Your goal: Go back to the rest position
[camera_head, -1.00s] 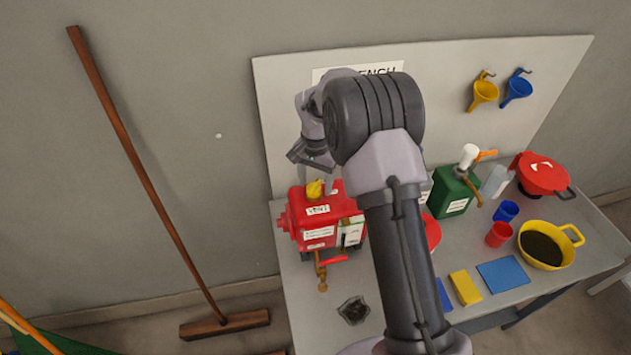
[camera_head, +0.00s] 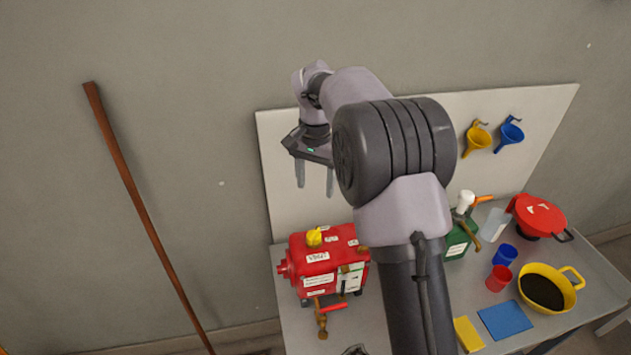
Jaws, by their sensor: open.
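My gripper (camera_head: 315,180) is up in front of the pale back panel, above the red pump (camera_head: 320,265). Its two fingers point down and stand apart, with nothing between them. The red pump sits on the left part of the grey bench, with a yellow cap (camera_head: 314,238) on top and a brass tap with a red handle (camera_head: 327,308) at its front. There is clear space between the fingertips and the yellow cap. My arm hides the middle of the bench.
On the bench's right side are a green canister (camera_head: 457,247), red cup (camera_head: 498,279), blue cup (camera_head: 504,255), yellow pan with dark liquid (camera_head: 546,290) and red lidded pot (camera_head: 540,216). Yellow and blue funnels (camera_head: 509,136) hang on the panel. A broom handle (camera_head: 145,215) leans at left.

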